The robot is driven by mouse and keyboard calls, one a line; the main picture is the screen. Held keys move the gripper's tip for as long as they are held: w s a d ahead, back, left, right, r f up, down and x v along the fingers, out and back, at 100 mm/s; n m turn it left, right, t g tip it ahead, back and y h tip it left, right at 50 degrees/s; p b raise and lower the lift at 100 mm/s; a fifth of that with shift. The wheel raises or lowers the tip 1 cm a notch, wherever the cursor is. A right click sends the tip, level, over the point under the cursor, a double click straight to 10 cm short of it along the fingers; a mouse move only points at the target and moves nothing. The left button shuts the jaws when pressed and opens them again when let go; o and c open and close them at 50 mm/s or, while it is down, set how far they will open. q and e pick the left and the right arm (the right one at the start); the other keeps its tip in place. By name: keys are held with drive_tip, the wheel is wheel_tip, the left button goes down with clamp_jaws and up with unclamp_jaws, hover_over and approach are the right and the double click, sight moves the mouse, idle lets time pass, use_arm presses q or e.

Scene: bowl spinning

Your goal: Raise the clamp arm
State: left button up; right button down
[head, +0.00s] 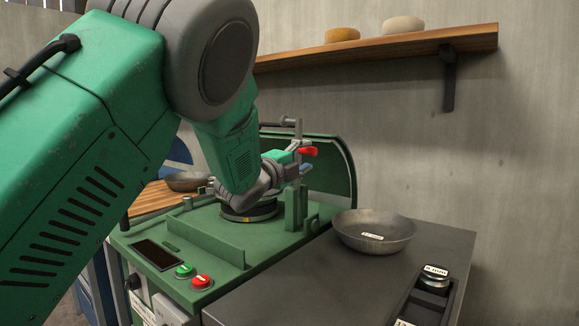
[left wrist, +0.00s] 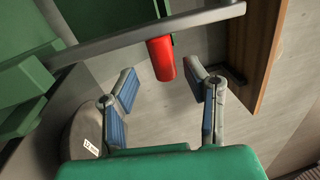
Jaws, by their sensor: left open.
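The clamp arm (left wrist: 120,38) is a grey bar that crosses the top of the left wrist view, with a red grip (left wrist: 162,58) hanging from it. In the head view the red grip (head: 309,151) shows at the green machine (head: 190,231), beside my left gripper (head: 303,161). In the left wrist view my left gripper (left wrist: 161,68) is open, its blue-padded fingers spread with the tip of the red grip between them. I cannot tell whether they touch it. My green left arm hides part of the machine in the head view. My right gripper is out of view.
A metal bowl (head: 352,239) stands on the grey counter (head: 300,282) right of the machine. A black tray (head: 408,310) holds a roller-like part. Another bowl (head: 187,181) sits behind on wood. Green and red buttons (head: 201,281) are at the front.

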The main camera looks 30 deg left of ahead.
use_arm(q)
drive_tip(key=v, duration=0.9)
drive_tip(key=shift+d+f, duration=0.1)
drive_tip(key=shift+d, duration=0.05)
